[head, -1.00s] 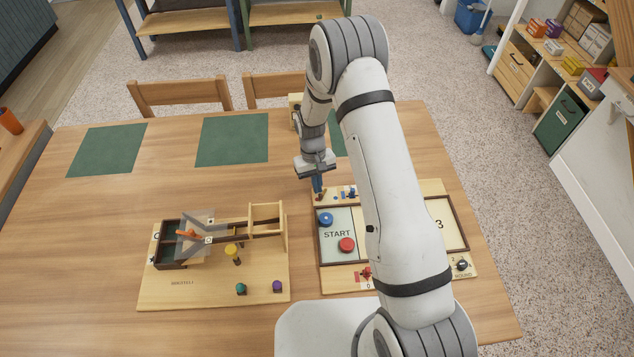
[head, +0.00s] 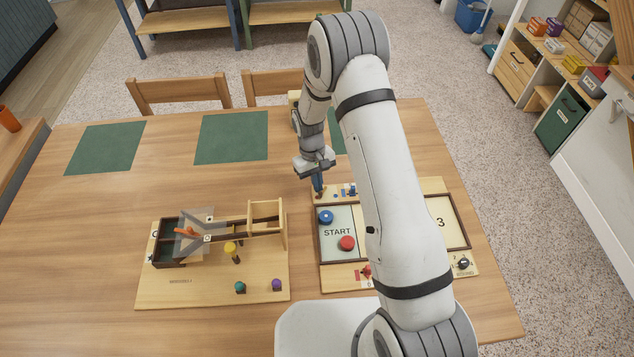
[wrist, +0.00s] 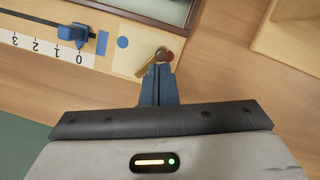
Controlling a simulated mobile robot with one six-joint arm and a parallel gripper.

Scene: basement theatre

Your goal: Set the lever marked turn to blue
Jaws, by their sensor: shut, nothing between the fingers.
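The small brass-coloured lever (wrist: 148,64) shows in the wrist view at the edge of the pale wooden game board (wrist: 118,62). A dark red round spot (wrist: 169,56) is at its right and a blue round mark (wrist: 122,42) is to its left. The lever points down-left in that picture. No "turn" lettering is readable. My gripper (wrist: 158,70) is shut and empty, its blue fingertips right at the lever; whether they touch it I cannot tell. In the head view my gripper (head: 319,190) is low over the board's far left corner.
A blue slider (wrist: 73,33) sits by the 0 of a number scale beside the lever. The START panel (head: 337,249) holds a blue and a red disc. A wooden ramp toy (head: 180,285) stands to the left. My arm hides the board's middle.

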